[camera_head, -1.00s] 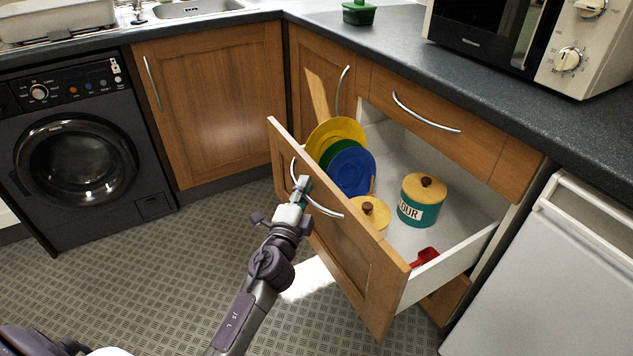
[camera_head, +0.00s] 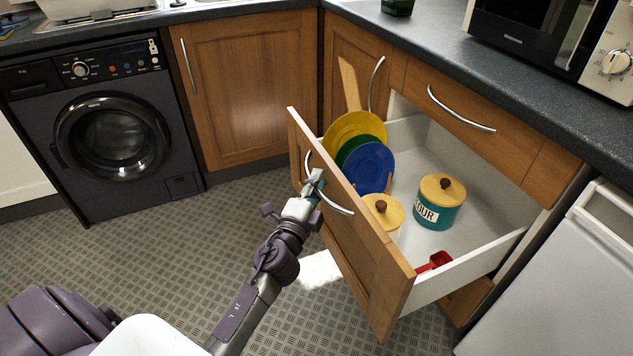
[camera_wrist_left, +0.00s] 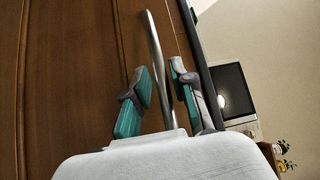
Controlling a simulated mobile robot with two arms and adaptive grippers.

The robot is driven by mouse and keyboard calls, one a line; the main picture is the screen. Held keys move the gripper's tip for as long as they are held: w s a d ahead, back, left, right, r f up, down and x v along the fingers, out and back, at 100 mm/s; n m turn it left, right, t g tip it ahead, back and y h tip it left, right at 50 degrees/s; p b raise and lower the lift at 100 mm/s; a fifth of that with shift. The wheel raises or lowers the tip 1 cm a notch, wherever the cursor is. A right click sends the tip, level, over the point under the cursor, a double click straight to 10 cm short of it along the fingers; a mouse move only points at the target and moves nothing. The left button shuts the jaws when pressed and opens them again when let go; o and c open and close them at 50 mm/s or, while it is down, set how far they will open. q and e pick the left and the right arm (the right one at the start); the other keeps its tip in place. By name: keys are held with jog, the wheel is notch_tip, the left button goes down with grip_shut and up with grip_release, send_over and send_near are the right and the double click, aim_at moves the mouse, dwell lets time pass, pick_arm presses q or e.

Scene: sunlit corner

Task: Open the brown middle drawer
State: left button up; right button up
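The brown middle drawer (camera_head: 352,247) stands well out from its cabinet, with its white inside showing. Its curved silver handle (camera_head: 334,204) is on the wooden front. My left gripper (camera_head: 316,182) is at this handle. In the left wrist view, the handle bar (camera_wrist_left: 155,65) runs between the two teal-padded fingers of my left gripper (camera_wrist_left: 160,88). A gap shows between the fingers and the bar, so the gripper is open around it. My right gripper is not in view.
The drawer holds a teal flour canister (camera_head: 439,204), a second canister (camera_head: 383,213), upright plates (camera_head: 368,167) and a red scoop (camera_head: 434,262). A closed upper drawer (camera_head: 480,122) is above. A white appliance (camera_head: 560,290) stands at right, a washing machine (camera_head: 110,135) at left.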

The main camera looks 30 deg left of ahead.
pick_arm(q)
jog(key=s, duration=0.7)
jog(key=shift+s+d+f, duration=0.2)
jog(key=shift+d+f, duration=0.25)
